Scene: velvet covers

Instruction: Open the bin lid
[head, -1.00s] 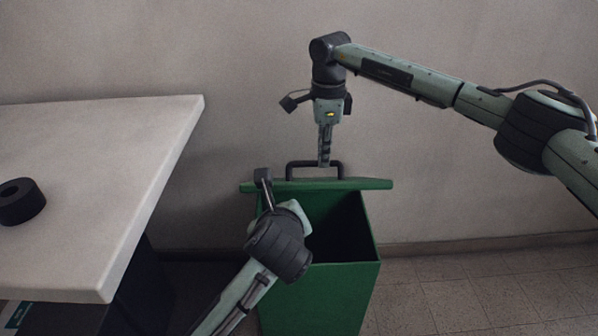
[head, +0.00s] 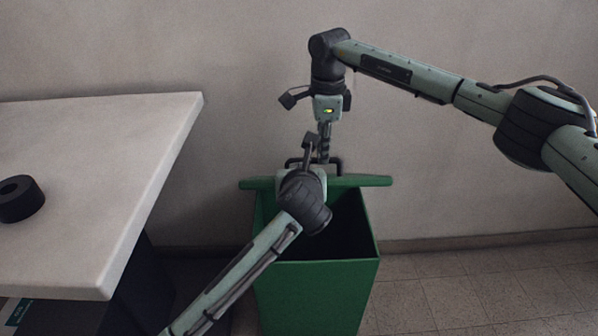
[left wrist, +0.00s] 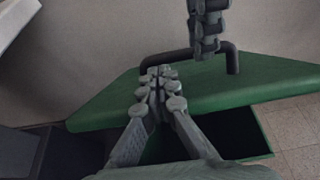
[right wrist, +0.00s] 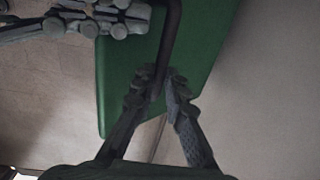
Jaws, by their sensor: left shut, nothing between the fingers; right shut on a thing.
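The green bin (head: 322,300) stands on the floor with its dark inside showing. Its green lid (head: 370,182) is raised at the back edge; it also shows in the left wrist view (left wrist: 255,82) and the right wrist view (right wrist: 118,75). The dark handle (head: 339,166) is on the lid. My right gripper (head: 325,160) comes down from above and is shut on the handle, seen in the right wrist view (right wrist: 172,30). My left gripper (left wrist: 158,85) is shut and empty, by the handle's left end; contact is unclear. In the head view its wrist hides part of the lid.
A pale table (head: 95,180) stands on the left with a black ring-shaped object (head: 18,200) on it. The wall (head: 470,190) is close behind the bin. Tiled floor (head: 480,285) to the right is clear.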

